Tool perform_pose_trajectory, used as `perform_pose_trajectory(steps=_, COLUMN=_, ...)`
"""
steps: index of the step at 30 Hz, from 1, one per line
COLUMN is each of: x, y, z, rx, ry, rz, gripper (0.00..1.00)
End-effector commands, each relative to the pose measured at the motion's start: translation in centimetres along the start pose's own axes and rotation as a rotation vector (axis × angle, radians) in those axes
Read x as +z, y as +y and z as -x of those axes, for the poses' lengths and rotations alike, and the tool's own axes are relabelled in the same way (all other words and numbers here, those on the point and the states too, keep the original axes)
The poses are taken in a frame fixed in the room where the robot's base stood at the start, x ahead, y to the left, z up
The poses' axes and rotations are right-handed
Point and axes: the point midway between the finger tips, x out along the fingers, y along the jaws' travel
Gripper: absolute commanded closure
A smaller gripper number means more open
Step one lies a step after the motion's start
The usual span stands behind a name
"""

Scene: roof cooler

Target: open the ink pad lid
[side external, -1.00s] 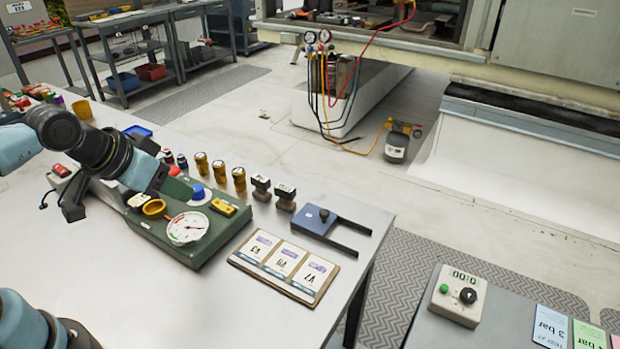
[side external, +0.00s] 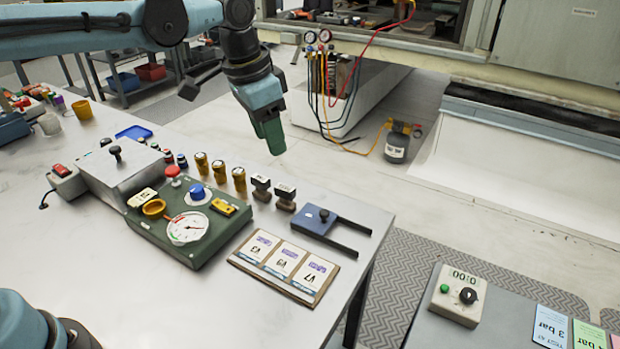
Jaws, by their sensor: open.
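The ink pad (side external: 312,222) lies near the far right edge of the steel bench. Its blue lid has a small dark round knob (side external: 323,214) on top, and two dark parallel rails extend from it to the right. The lid appears to cover the pad, so no inked surface shows. My gripper (side external: 273,138) is open and empty, pointing down, in the air to the upper left of the ink pad and clear of it. Its green fingers are seen nearly edge-on, so the gap between them hardly shows.
Two dark stamps (side external: 273,193) stand just left of the ink pad, beside several brass cylinders (side external: 219,173). A board with three cards (side external: 285,264) lies in front. A green gauge panel (side external: 190,225) sits further left. Bare bench lies in front of the board.

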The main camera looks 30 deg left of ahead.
Motion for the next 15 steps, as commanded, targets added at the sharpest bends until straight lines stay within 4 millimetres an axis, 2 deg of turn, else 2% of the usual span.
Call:
perform_pose_trajectory(steps=1, x=-1.4, y=0.5, z=-0.6, rx=0.012, ry=-0.025, rz=-0.036, gripper=0.52)
perform_pose_trajectory(steps=6, x=-4.7, y=2.4, z=-2.6, rx=0.048, ry=-0.11, rz=-0.151, gripper=0.52)
perform_pose_trajectory(steps=9, x=-6.1, y=3.5, z=-3.9, rx=0.065, ry=-0.151, rz=-0.208, gripper=0.52)
perform_pose_trajectory(steps=15, x=-7.3, y=4.8, z=-5.5, rx=0.087, ry=-0.199, rz=-0.274, gripper=0.52)
